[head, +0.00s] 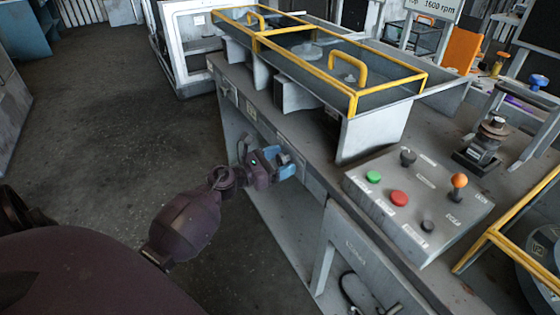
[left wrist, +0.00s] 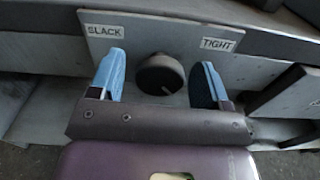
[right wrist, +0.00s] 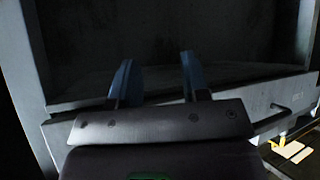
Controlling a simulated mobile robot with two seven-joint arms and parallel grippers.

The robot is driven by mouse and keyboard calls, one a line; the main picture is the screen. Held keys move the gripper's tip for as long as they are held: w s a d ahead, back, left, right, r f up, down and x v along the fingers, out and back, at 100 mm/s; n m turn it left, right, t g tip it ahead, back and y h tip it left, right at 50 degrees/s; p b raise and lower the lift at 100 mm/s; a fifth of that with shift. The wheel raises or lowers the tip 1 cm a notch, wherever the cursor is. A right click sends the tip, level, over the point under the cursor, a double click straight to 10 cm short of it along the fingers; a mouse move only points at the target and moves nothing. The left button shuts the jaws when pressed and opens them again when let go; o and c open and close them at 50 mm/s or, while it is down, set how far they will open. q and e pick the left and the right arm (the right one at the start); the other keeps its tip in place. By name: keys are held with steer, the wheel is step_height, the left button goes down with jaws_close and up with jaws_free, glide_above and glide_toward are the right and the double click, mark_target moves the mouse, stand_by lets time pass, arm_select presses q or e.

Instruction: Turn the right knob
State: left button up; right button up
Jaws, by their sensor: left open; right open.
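A round dark knob (left wrist: 160,75) with a pale pointer mark sits on a grey plate in the left wrist view, between labels SLACK and TIGHT. Its mark points down and to the right. In the head view the left gripper (head: 284,165) is at the bench's front face and hides the knob. My right gripper (right wrist: 157,78) is open and empty in front of a dark grey recess in the right wrist view.
A control box (head: 420,200) with green and red buttons, black knobs and an orange-topped lever stands on the bench to the right. A yellow-railed housing (head: 345,90) stands behind. Open floor (head: 110,110) lies to the left.

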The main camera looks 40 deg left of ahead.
arm_select(q)
steer(key=shift+c, duration=0.2)
steer(key=c, duration=0.9)
